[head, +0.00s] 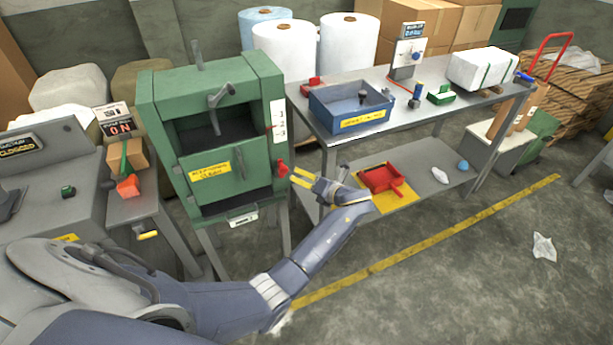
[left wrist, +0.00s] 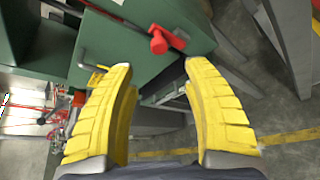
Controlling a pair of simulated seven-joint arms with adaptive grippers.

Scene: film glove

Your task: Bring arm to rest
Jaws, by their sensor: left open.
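My left arm reaches in from the lower left in the head view. My left gripper (head: 304,177) has yellow fingers and is open, with nothing between them. It is in front of the right side of the green cabinet (head: 162,110), near a red knob (head: 282,168). In the left wrist view the two yellow fingers (left wrist: 160,112) are spread apart. The red handle (left wrist: 158,42) on the green machine shows beyond them. My right gripper is not in view.
A steel table (head: 480,107) holds a blue bin (head: 335,119) and a white wrapped bale (head: 482,68). A red dustpan (head: 378,178) lies on its lower shelf. A grey bench (head: 150,208) stands left of the cabinet.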

